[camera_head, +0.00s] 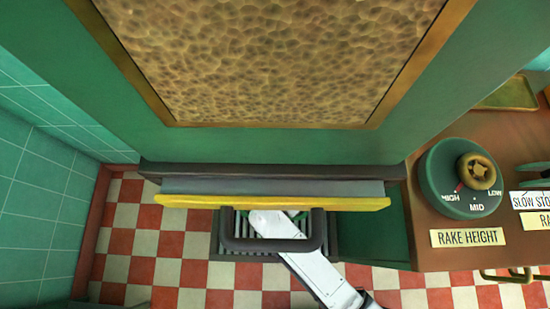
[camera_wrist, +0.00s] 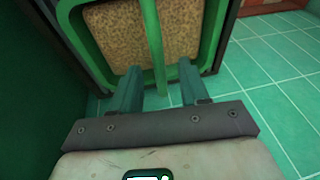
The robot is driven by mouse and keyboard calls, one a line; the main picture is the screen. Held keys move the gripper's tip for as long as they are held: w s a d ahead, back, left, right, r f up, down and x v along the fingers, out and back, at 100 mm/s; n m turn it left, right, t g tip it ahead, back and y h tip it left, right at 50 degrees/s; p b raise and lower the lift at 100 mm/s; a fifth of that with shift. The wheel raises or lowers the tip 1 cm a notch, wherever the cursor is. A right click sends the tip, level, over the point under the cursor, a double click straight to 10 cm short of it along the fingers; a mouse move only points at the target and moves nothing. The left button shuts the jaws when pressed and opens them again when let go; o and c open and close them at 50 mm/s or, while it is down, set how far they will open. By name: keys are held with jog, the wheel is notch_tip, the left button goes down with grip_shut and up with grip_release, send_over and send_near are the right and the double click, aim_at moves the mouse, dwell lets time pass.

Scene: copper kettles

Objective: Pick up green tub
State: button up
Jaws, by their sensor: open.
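The green tub (camera_wrist: 80,46) fills the upper part of the wrist view, with a green rim around a speckled brown surface. A green bar (camera_wrist: 152,38) runs across its middle like a handle. My gripper (camera_wrist: 160,70) is open, its two green fingers pointing at the tub, one on each side of the bar as seen. I cannot tell whether the fingers touch it. The tub cannot be made out in the head view, where my white arm reaches under a dark handle.
A dark U-shaped handle (camera_head: 272,244) and a yellow-edged ledge (camera_head: 270,202) lie close around my arm. A green panel with a brown textured window (camera_head: 270,60) stands ahead. A rake-height dial (camera_head: 460,178) sits on the right counter. Checkered floor (camera_head: 170,243) shows below.

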jog(key=b+x, duration=0.1)
jog(key=x, duration=0.3)
jog(key=shift+w+f, duration=0.15)
jog(key=shift+f, duration=0.2)
jog(key=shift+c, duration=0.3)
grip_shut()
dwell(0.7)
jog(key=shift+r, duration=0.1)
